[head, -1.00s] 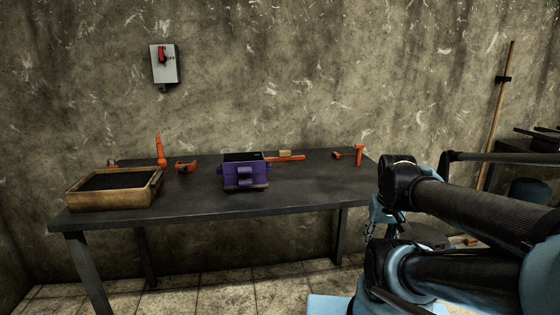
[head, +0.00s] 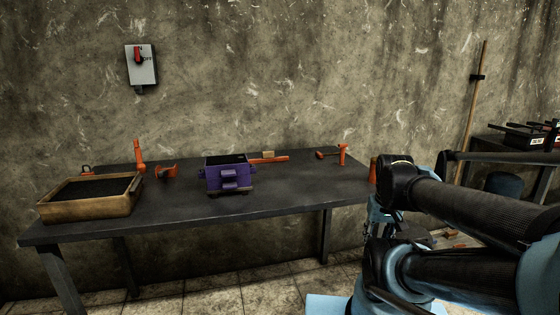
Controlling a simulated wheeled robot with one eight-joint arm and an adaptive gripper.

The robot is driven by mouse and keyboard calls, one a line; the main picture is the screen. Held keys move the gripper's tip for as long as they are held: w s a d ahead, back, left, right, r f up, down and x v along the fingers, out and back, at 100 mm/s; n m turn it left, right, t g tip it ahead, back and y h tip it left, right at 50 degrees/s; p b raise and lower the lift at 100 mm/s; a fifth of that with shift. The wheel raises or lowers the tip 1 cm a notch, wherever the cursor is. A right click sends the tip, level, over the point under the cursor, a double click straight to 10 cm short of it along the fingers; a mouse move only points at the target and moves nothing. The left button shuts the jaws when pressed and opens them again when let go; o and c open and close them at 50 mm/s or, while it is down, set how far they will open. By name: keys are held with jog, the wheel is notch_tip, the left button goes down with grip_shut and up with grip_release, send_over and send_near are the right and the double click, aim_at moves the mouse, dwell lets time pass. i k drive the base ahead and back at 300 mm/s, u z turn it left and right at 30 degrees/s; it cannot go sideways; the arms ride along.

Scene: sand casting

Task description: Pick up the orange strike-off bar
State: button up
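A long, flat orange bar (head: 268,159), which looks like the strike-off bar, lies on the dark table behind and to the right of the purple flask (head: 228,177). Its left end is hidden by the flask. My arm is folded at the right of the head view. What seems to be my gripper (head: 376,226) hangs below the arm's elbow, small and partly covered by my own links, to the right of the bar and well apart from it. Its fingers are not clear.
The dark table (head: 290,195) has clear room at front right. A wooden sand box (head: 88,208) stands at its left end. Orange tools (head: 139,158), an orange clamp-like piece (head: 166,172) and an orange hammer-like tool (head: 342,154) stand towards the back. An orange object (head: 373,170) shows beside my arm.

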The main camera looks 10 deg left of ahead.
aim_at(267, 156)
jog(key=z, duration=1.25)
jog(key=k, duration=1.05)
jog(key=u, duration=0.9)
jog(key=i, duration=1.05)
jog(key=u, duration=0.05)
